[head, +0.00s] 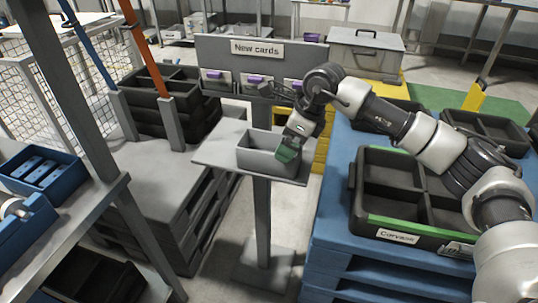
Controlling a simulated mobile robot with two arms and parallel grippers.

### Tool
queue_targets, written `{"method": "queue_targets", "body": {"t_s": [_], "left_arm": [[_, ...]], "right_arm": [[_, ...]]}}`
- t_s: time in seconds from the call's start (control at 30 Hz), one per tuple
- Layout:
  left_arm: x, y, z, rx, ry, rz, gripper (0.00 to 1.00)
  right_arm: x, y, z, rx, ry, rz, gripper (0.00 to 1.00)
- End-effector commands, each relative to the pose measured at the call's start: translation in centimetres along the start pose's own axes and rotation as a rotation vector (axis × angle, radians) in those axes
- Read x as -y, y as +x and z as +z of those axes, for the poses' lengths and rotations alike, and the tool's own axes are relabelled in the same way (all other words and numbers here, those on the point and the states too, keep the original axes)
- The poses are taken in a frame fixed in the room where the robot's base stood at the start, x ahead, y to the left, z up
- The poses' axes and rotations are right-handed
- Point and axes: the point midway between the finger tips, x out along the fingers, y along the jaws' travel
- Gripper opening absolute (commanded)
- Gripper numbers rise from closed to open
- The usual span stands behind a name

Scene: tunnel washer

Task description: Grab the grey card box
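The grey card box (262,161) is an open-topped box standing upright on a small grey stand shelf (222,152) in the middle of the head view. My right gripper (289,148) comes in from the right and points down at the right end of the box. Its tip, with a dark green piece on it, overlaps the box's right wall and hides part of it. I cannot tell whether the fingers are closed on the wall. My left gripper is not in view.
A "New cards" panel (225,48) with grey holders and purple cards rises behind the shelf. A black divided crate (395,235) labelled "Corvans" sits on blue pallets (340,262) at right. Stacked black crates and a rack with blue bins (68,188) stand left.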

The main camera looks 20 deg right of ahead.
Motion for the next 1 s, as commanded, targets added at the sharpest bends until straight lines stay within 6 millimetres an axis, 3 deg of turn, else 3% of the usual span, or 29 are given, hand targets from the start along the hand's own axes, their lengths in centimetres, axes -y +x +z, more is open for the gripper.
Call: {"method": "queue_targets", "body": {"t_s": [0.27, 0.43, 0.73, 0.77, 1.0], "left_arm": [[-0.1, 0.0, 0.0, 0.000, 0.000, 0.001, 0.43], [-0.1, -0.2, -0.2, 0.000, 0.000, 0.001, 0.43], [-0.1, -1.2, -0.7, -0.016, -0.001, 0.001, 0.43], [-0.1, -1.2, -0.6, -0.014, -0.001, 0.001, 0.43], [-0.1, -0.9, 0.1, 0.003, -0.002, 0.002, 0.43]], "right_arm": [[-0.1, 1.5, 3.6, 0.001, -0.002, 0.002, 1.00], [0.0, 3.9, 3.4, -0.001, 0.001, 0.001, 1.00], [0.0, 4.4, 3.4, 0.001, 0.000, 0.000, 1.00], [0.0, 4.4, 3.4, 0.001, 0.000, 0.000, 0.98], [0.0, 4.4, 3.4, 0.001, 0.000, 0.000, 0.62]]}}
